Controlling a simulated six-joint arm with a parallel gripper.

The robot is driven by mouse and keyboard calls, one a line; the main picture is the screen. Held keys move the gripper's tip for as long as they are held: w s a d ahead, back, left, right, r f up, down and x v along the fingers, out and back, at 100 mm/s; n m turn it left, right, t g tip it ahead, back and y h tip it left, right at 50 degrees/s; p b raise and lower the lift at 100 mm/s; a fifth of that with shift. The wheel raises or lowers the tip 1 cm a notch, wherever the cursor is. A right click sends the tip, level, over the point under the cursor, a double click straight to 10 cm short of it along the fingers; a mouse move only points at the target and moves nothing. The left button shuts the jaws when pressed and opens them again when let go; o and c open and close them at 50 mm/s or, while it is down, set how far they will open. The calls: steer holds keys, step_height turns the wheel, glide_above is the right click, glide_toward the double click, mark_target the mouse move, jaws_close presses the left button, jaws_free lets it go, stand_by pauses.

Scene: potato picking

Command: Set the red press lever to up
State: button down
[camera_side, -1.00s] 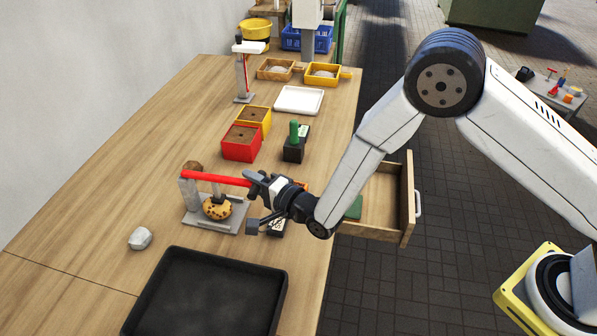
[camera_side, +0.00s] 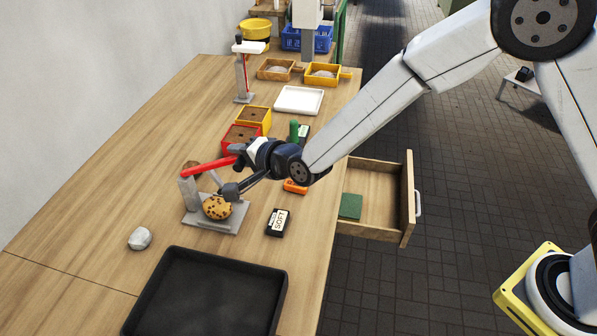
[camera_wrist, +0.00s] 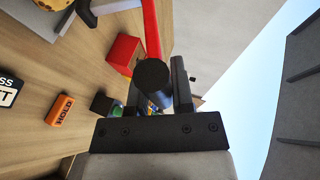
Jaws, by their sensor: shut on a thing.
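The red press lever (camera_side: 208,167) slopes up from the grey post of the press (camera_side: 188,193) toward my gripper (camera_side: 240,155). My gripper is shut on the lever's free end. In the wrist view the red lever (camera_wrist: 151,28) runs up from a dark round end at my gripper's fingers (camera_wrist: 167,85). A brown, dark-speckled potato (camera_side: 216,208) sits on the press's grey base plate (camera_side: 226,226). The press's pusher arm is partly hidden behind my gripper.
A black block marked SOFT (camera_side: 278,223) and an orange block (camera_side: 295,187) lie right of the press. Red (camera_side: 238,137) and yellow (camera_side: 254,118) boxes stand behind. A black tray (camera_side: 205,300) is in front, and a drawer (camera_side: 378,197) is open at right.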

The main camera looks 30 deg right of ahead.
mark_target(208, 164)
steer(key=w+a+r, duration=0.1)
steer(key=r, duration=0.1)
steer(key=w+a+r, duration=0.1)
steer(key=a+r, duration=0.1)
steer(key=w+a+r, duration=0.1)
steer(key=w+r, duration=0.1)
steer(key=shift+a+r, duration=0.2)
steer(key=shift+r, duration=0.1)
steer(key=shift+w+a+r, duration=0.2)
steer(key=shift+w+a, duration=0.25)
steer(key=shift+a, duration=0.05)
steer(key=shift+w+a+r, duration=0.15)
steer(key=shift+w+a, duration=0.25)
steer(key=shift+a, duration=0.05)
steer(key=shift+f, duration=0.15)
steer(key=shift+c, duration=2.4)
jaws_free()
steer(key=shift+s, duration=0.1)
steer(key=v, duration=0.7)
steer(key=shift+d+r, duration=0.25)
steer(key=shift+d, duration=0.1)
